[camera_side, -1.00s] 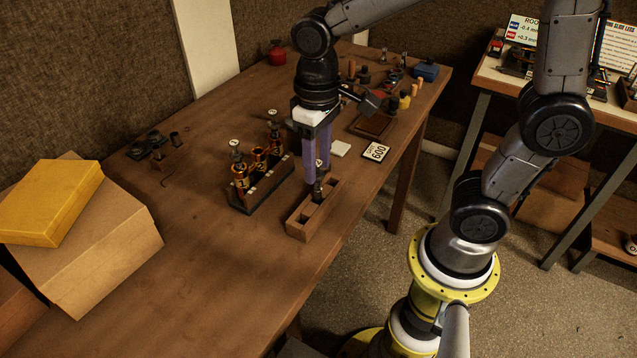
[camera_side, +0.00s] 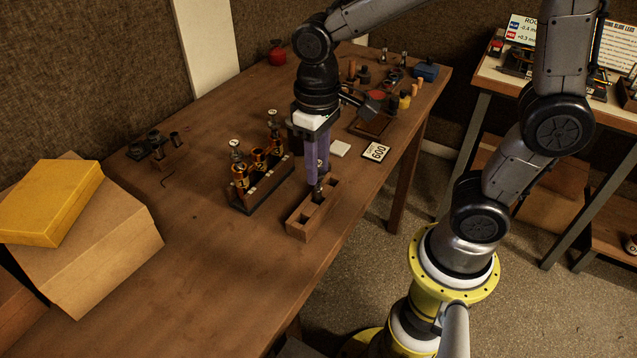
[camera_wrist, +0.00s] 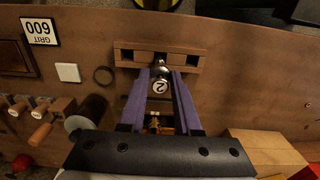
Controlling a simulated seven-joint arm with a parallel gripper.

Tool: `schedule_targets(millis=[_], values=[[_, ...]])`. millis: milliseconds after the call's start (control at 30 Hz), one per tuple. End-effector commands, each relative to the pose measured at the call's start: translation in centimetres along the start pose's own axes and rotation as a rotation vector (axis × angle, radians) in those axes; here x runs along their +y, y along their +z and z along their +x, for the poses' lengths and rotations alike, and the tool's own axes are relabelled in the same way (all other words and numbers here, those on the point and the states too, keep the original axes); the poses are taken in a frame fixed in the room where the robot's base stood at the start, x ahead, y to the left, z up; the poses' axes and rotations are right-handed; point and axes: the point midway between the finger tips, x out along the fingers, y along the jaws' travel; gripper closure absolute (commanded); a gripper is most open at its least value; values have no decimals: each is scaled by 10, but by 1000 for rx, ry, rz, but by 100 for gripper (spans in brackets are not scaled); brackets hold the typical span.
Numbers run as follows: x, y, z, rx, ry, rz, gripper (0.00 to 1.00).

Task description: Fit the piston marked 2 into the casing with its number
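The piston marked 2 (camera_wrist: 160,86) stands upright in a wooden block (camera_side: 299,229) with several slots. Its numbered top shows between my fingers in the wrist view; in the side view the fingers mostly hide it. My gripper (camera_side: 318,180) has long purple fingers and points down over the block. The fingertips appear to be closed against both sides of the piston. A dark rack (camera_side: 247,206) left of the block holds three copper casings (camera_side: 258,162). White-topped stems rise from the two outer casings; the middle one shows no stem.
A white square (camera_side: 341,149) and a GRIT 600 card (camera_side: 376,151) lie right of my gripper. Tools and small bottles crowd the far end. Cardboard boxes (camera_side: 95,240) stand at the left. The table in front of the rack is clear.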

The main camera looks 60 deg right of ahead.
Motion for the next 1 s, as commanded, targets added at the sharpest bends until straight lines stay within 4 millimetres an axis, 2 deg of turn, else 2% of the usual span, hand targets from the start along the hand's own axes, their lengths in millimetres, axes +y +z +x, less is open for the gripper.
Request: schedule_targets(millis=[333,1000], values=[[0,0,-2,1,0,0,100],[0,-1,-39,2,0,0,100]])
